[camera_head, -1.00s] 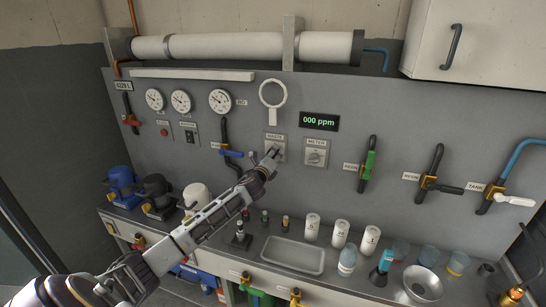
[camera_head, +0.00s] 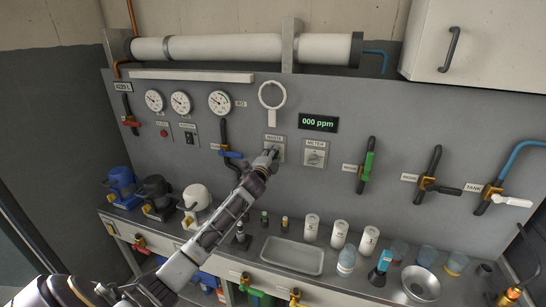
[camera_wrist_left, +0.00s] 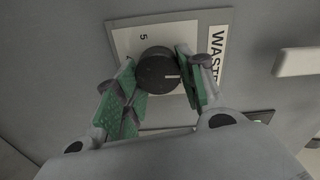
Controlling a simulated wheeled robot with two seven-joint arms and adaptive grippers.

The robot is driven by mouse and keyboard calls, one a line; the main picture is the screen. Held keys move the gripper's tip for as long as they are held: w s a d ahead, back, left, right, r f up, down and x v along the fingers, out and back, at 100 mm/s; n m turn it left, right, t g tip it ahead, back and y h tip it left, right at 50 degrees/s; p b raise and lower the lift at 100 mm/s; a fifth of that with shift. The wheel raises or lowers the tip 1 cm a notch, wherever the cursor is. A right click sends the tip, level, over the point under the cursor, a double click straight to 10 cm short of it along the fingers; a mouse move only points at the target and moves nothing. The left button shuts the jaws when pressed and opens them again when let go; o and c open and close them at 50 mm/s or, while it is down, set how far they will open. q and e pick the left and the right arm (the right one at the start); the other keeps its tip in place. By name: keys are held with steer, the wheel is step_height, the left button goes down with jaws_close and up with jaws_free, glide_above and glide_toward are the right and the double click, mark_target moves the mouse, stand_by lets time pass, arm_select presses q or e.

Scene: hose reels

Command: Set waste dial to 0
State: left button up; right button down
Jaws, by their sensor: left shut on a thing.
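The waste dial (camera_wrist_left: 158,72) is a round black knob with a pale pointer line, on a white plate labelled WASTE; a figure 5 shows on the plate. In the wrist view my left gripper (camera_wrist_left: 160,80) has its green-padded fingers on either side of the knob, shut on it. In the head view the left gripper (camera_head: 268,158) reaches the WASTE plate (camera_head: 275,140) on the grey panel and hides most of the dial. The rest of the dial's scale is hidden by the fingers. My right gripper is out of view.
The METER dial (camera_head: 315,154) sits just right of the waste dial. A blue-handled valve (camera_head: 229,153) is close on the left. A display (camera_head: 319,122) above reads 000 ppm. Bottles, cups and a tray (camera_head: 293,256) stand on the counter below.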

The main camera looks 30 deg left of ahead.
arm_select(q)
steer(key=shift+n, duration=0.5)
steer(key=o, duration=1)
steer(key=v, duration=1.2)
stand_by(0.4)
steer(key=shift+f, duration=0.15)
stand_by(0.4)
